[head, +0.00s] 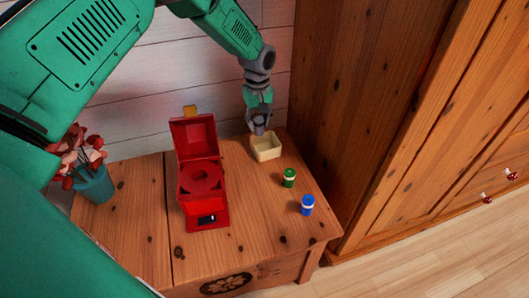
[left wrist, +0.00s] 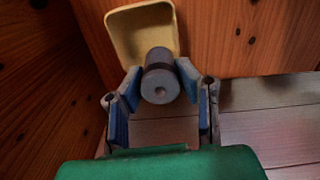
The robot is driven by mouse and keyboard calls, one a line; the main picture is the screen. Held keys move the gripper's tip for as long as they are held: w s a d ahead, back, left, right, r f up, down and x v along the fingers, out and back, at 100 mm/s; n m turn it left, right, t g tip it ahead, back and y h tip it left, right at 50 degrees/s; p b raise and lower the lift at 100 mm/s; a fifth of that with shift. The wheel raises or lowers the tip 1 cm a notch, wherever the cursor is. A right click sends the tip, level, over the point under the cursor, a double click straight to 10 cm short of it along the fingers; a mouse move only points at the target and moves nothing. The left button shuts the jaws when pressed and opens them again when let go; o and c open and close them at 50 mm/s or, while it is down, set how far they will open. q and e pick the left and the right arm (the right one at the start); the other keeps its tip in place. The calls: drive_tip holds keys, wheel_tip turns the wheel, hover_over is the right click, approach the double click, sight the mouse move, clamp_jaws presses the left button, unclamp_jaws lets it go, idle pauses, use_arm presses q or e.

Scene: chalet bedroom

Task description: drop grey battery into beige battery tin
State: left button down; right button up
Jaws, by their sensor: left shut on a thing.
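The beige battery tin (head: 267,153) stands open on the wooden chest top near its back right. It also shows in the left wrist view (left wrist: 120,32), just beyond the held battery. My left gripper (head: 258,126) is over the back left edge of the tin. In the left wrist view its blue-padded fingers (left wrist: 158,92) are shut on the grey battery (left wrist: 160,84), a short cylinder with a dark band. I cannot tell exactly how high the battery is above the tin. My right gripper is not in view.
A red box with its lid raised (head: 203,178) stands left of the tin. A green battery (head: 289,178) and a blue battery (head: 307,205) stand in front of the tin. A potted plant (head: 94,184) is at the left. A wooden wardrobe (head: 385,100) rises at the right.

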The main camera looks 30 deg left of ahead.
use_arm(q)
drive_tip(key=shift+d+r, duration=0.25)
drive_tip(key=shift+d, duration=0.1)
drive_tip(key=c, duration=1.1)
unclamp_jaws()
drive_tip(key=shift+a, duration=0.1)
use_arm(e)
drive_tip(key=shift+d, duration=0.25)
use_arm(q)
drive_tip(key=shift+a+f, duration=0.1)
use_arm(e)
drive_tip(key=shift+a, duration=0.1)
use_arm(q)
drive_tip(key=shift+a, duration=0.1)
drive_tip(key=r, duration=1.1)
drive_tip(key=shift+d, duration=0.2)
drive_tip(key=shift+a+r, duration=0.15)
drive_tip(key=shift+r, duration=0.3)
